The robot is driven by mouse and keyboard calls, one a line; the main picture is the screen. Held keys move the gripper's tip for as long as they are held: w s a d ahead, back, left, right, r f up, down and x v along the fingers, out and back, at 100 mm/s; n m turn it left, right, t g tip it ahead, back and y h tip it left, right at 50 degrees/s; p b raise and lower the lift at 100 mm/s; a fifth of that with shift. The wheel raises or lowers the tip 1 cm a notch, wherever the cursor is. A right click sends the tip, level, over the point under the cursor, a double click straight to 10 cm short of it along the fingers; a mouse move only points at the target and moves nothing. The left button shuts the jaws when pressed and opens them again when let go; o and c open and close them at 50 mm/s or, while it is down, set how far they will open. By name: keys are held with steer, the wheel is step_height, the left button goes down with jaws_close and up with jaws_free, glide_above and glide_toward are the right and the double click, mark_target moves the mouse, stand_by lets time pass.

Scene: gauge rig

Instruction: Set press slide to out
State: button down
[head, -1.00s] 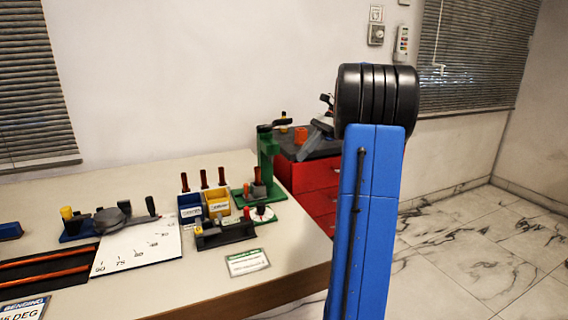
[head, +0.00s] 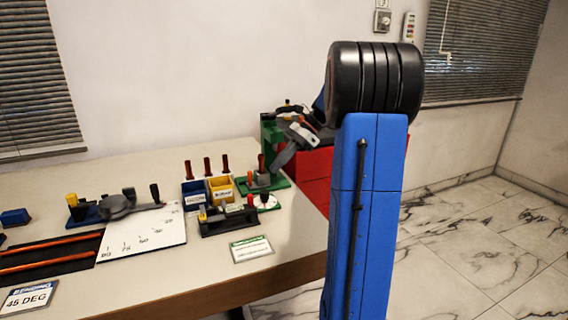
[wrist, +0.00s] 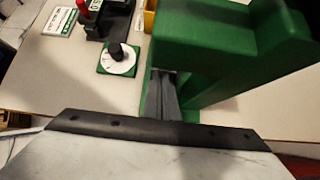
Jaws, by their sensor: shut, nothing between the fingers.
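The green press (head: 268,138) stands at the right end of the table, its upper part partly hidden behind my gripper in the head view. Its frame fills the upper middle of the wrist view (wrist: 215,55). A grey block with a dark red upright handle (head: 262,172) sits on its green base; it may be the press slide, but I cannot tell its position. My gripper (head: 279,165) is shut and empty, its grey fingers angled down beside the press. In the wrist view the fingers (wrist: 162,85) are close to the green frame; contact is unclear.
A black fixture (head: 228,221), a blue bin (head: 194,200) and a yellow bin (head: 221,189) stand left of the press. A round white dial (wrist: 117,60) on a green plate is nearby. The table front is mostly clear.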

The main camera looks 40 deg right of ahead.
mark_target(258, 178)
steer(key=shift+a, duration=0.1)
steer(key=shift+w+a, duration=0.2)
steer(key=shift+a, duration=0.4)
steer(key=shift+w+a, duration=0.2)
steer(key=shift+a, duration=0.4)
steer(key=shift+d, duration=0.1)
